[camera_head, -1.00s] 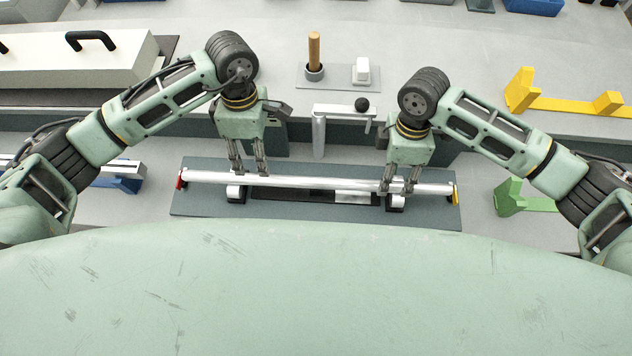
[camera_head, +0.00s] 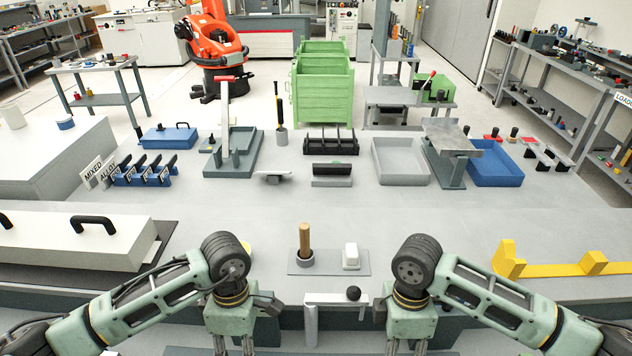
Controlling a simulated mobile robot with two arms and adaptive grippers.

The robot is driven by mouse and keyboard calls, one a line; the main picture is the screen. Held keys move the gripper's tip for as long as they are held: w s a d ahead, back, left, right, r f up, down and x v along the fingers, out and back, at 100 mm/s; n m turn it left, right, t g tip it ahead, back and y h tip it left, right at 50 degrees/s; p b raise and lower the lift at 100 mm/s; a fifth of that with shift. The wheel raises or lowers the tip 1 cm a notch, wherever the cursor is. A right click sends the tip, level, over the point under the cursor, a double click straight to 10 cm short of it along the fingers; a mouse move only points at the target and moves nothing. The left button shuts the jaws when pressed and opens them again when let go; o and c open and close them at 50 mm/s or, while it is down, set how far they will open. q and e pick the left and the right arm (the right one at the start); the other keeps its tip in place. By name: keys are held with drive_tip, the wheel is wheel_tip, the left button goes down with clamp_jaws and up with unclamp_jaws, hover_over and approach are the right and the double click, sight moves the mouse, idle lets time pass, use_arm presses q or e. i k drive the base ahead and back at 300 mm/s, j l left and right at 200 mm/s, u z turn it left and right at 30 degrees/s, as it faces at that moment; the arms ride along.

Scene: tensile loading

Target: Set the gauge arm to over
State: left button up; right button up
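The gauge arm (camera_head: 328,298) appears to be the silver bar with a black ball knob (camera_head: 353,293) at its right end, at the front edge of the bench between my arms. A silver post (camera_head: 311,325) stands under its left end. My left gripper (camera_head: 235,346) is at the lower edge, left of the arm and apart from it. My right gripper (camera_head: 407,346) is at the lower edge, to its right and apart from it. Both grippers' fingertips are cut off, so their opening and anything between them are hidden.
Behind the gauge arm are a wooden-handled tool (camera_head: 305,240) in a holder and a white block (camera_head: 351,254). A yellow bracket (camera_head: 560,268) lies right, a handled pale cover (camera_head: 75,245) left. Trays and racks stand farther back; the middle bench top (camera_head: 420,210) is clear.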

sight(337, 304)
drive_tip(key=k, duration=1.5)
